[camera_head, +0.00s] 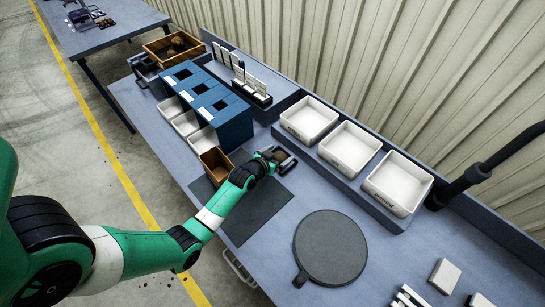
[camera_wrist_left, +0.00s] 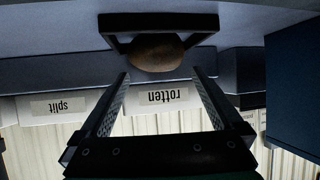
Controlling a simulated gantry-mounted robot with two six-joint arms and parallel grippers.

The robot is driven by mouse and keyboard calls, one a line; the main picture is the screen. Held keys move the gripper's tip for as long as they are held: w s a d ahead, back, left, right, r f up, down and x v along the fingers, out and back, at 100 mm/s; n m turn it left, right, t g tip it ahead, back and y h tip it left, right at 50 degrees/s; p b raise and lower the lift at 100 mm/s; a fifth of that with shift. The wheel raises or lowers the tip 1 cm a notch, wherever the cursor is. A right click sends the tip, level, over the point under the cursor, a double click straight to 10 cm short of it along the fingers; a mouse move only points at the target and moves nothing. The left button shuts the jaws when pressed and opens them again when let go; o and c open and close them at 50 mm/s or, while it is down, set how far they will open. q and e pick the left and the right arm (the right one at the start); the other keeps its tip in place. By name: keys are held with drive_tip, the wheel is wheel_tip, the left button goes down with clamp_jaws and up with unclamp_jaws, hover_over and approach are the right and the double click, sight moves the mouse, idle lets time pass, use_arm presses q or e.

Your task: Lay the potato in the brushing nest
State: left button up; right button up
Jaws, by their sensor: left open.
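The potato (camera_wrist_left: 157,52) is brown and rounded. In the left wrist view it lies against a black frame-shaped holder (camera_wrist_left: 108,34), which looks like the brushing nest; its lower edge is partly shaded. My left gripper (camera_wrist_left: 160,76) is open, its two fingers apart on either side below the potato, with nothing gripped between them. In the head view my left gripper (camera_head: 281,160) is low over the bench behind the dark mat, and it hides most of what lies there. I cannot clearly make out the potato there. My right gripper is not in view.
White bins (camera_head: 309,118) stand on a raised shelf at the back right; wrist-view labels (camera_wrist_left: 168,97) read "rotten" and "split", upside down. Blue boxes (camera_head: 222,110) and a brown box (camera_head: 215,163) stand left of my gripper. A round grey plate (camera_head: 330,246) lies front right.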

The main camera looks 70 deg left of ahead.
use_arm(q)
drive_tip(key=p+v, duration=0.2)
drive_tip(key=v, duration=0.8)
drive_tip(key=shift+p, duration=0.3)
